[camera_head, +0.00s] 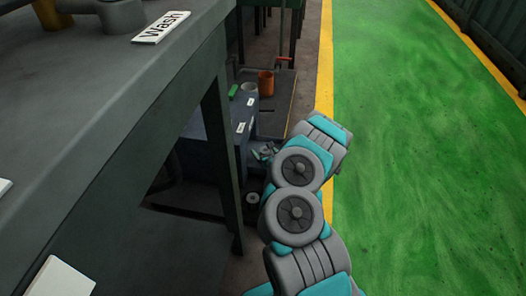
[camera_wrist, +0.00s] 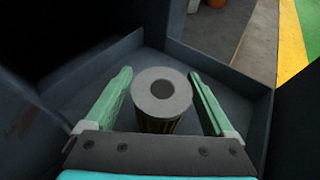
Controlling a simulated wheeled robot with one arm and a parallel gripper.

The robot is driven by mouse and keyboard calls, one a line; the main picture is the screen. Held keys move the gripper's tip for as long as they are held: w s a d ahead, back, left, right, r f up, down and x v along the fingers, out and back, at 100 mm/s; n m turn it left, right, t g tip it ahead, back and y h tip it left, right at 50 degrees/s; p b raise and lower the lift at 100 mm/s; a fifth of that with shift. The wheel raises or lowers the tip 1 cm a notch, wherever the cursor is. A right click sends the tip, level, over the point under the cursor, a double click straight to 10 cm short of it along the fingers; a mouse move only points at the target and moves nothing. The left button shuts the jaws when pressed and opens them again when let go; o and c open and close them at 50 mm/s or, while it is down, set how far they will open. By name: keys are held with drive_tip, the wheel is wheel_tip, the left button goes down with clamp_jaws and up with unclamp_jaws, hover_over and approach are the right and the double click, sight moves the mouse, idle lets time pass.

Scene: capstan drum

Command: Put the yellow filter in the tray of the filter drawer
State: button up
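The filter (camera_wrist: 161,92) stands upright on the floor of a dark blue-grey tray (camera_wrist: 225,88) in the wrist view. Its top is a grey ring with a dark hole, and its shaded side looks dark yellowish and ribbed. My gripper (camera_wrist: 160,74) is open, with one green finger on each side of the filter and a visible gap to both. In the head view my gripper (camera_head: 264,151) is low beside the dark blue cabinet (camera_head: 243,135); the filter is too small there to make out clearly.
A workbench (camera_head: 110,95) with a "Wash" sign (camera_head: 161,27) stands at the left, its leg (camera_head: 222,160) near my arm. An orange pot (camera_head: 265,83) and a grey pot (camera_head: 250,89) stand behind. A small grey ring-topped thing (camera_head: 252,198) sits low near the bench leg. Green floor at right is clear.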

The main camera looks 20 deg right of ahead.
drive_tip(key=shift+r, duration=0.2)
drive_tip(key=p+v, duration=0.4)
drive_tip(key=v, duration=0.7)
drive_tip(key=shift+s+r+p, duration=0.2)
drive_tip(key=shift+s+p, duration=0.1)
drive_tip(key=shift+s, duration=0.15)
